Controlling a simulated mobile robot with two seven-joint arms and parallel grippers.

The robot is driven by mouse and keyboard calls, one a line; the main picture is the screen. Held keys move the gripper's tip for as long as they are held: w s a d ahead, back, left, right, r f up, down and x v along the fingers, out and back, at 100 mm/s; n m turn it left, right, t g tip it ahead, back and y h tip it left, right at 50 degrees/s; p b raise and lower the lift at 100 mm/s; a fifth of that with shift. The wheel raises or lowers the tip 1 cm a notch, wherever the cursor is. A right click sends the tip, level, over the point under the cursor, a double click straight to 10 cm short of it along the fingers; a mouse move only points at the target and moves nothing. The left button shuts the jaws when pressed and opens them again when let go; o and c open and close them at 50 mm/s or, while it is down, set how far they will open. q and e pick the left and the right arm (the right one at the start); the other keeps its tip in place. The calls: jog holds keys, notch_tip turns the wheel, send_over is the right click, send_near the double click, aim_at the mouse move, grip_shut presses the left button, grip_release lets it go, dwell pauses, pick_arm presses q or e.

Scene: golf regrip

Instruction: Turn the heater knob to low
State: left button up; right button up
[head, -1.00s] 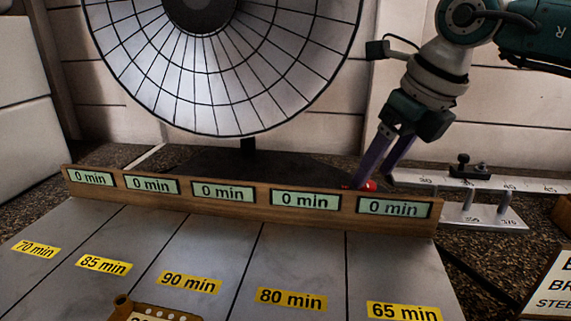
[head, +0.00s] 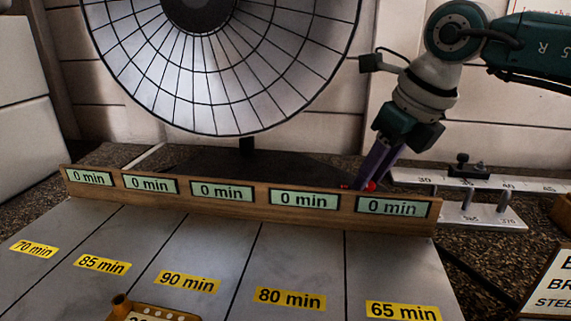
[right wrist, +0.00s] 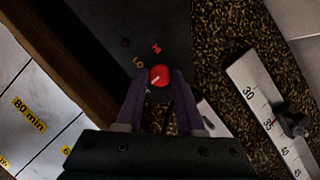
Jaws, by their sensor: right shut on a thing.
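The red heater knob (right wrist: 160,76) sits on the dark heater base (right wrist: 165,25) in the right wrist view, with a pale pointer line on its face. My right gripper (right wrist: 159,84) is shut on the knob, one purple finger on each side. In the head view the right gripper (head: 366,184) reaches down behind the wooden timer rail, and only a bit of the knob (head: 372,187) shows. The heater's big round gridded dish (head: 225,60) stands at the back. My left gripper is out of view.
The wooden rail (head: 250,208) with several "0 min" displays runs in front of the knob. Grey lanes with yellow minute labels (head: 290,299) lie before it. A white ruler-like gauge (head: 490,181) with a black clamp stands to the right.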

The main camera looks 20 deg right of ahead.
grip_shut()
jog(key=shift+m, duration=0.3)
jog(key=shift+a+m+h+p, duration=0.1)
jog(key=shift+m+h+p, duration=0.2)
jog(key=shift+m, duration=0.3)
jog(key=m+h, duration=0.1)
jog(key=m, duration=0.1)
jog(key=shift+a+m, duration=0.15)
jog(key=shift+m, duration=0.15)
jog(key=m, duration=0.1)
jog(key=m+h, duration=0.1)
jog(key=m, duration=0.1)
jog(key=shift+w+a+m+b, duration=0.1)
jog(key=shift+a+m+b, duration=0.05)
jog(key=shift+m+b, duration=0.15)
jog(key=shift+m+g+h+b, duration=0.55)
jog(key=shift+m+h, duration=0.25)
jog(key=shift+m, duration=1)
jog(key=o, duration=1)
grip_release()
